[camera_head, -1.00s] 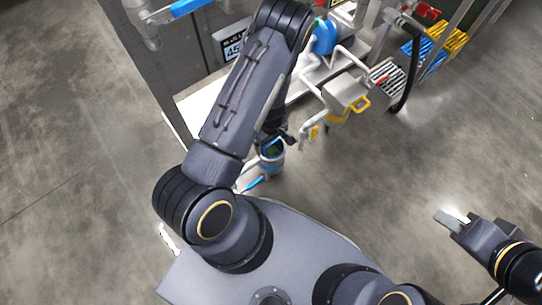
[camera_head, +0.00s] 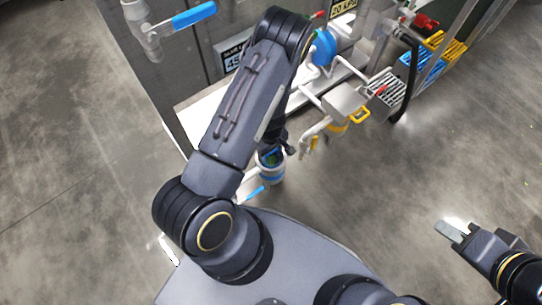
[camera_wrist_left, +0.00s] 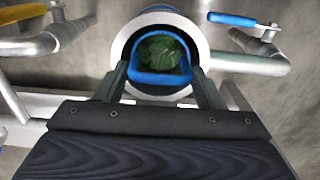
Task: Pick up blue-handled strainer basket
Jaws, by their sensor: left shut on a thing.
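The blue-handled strainer basket shows in the left wrist view as a blue rim and handle (camera_wrist_left: 160,80) around leafy greens (camera_wrist_left: 160,52). It sits within a pale round pipe mouth (camera_wrist_left: 202,48). My left gripper (camera_wrist_left: 160,88) reaches over the near side, its fingers either side of the blue handle and shut on it. In the head view the basket (camera_head: 269,158) is small, below my left forearm. My left gripper (camera_head: 280,146) is mostly hidden there by the arm. My right gripper (camera_head: 456,231) is at the lower right over the floor, away from the basket; its jaw opening is unclear.
A blue lever (camera_head: 256,192) stands close by the pipe mouth. Another pipe with a blue lever (camera_head: 193,15) is at the upper left. A white ledge, a grey box with a yellow handle (camera_head: 360,115) and a black hose (camera_head: 407,85) lie beyond. Floor to the right is clear.

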